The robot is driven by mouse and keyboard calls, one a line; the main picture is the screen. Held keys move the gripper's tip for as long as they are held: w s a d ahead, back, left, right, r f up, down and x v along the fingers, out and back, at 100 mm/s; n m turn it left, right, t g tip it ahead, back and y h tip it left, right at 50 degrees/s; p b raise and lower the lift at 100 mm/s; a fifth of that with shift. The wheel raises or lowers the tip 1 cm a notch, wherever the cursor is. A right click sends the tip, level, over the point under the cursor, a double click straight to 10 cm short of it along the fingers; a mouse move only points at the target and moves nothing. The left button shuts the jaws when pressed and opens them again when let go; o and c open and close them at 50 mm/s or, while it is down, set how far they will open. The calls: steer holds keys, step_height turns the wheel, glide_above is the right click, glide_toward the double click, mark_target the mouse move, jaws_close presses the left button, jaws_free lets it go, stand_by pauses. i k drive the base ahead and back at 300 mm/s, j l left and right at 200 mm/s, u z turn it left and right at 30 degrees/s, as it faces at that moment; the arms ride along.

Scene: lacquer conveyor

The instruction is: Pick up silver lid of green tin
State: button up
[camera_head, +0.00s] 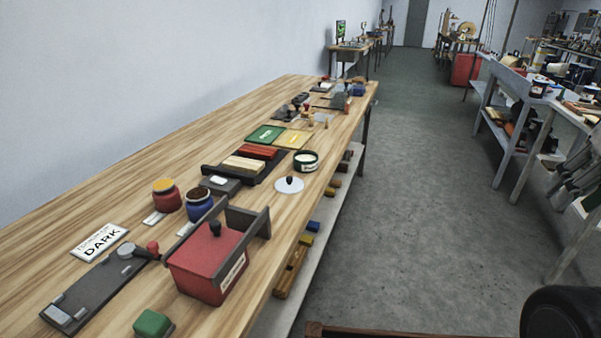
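A flat round silver-white lid (296,187) with a small black knob lies on the wooden bench near its right edge. Just beyond it stands a short round open tin (306,166) with a pale label and white inside. Its wall looks very dark, so I cannot tell if it is green. The lid lies apart from the tin. My gripper's fingers do not show.
The long wooden bench (150,228) runs away from me. A red box (205,262) with dark rails stands nearer than the lid. Beyond the rails are blue (199,206) and red (167,200) jars and a dark tray of bars. Grey floor (420,210) is clear to the right.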

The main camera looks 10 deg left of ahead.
mark_target(288, 185)
steer(key=i+l, duration=0.2)
steer(key=i+l+u, duration=0.15)
steer(key=i, duration=0.3)
steer(key=l+u, duration=0.2)
steer(key=u, duration=0.2)
steer(key=l+u, duration=0.15)
steer(key=u, duration=0.25)
steer(key=l+u, duration=0.2)
steer(key=u, duration=0.2)
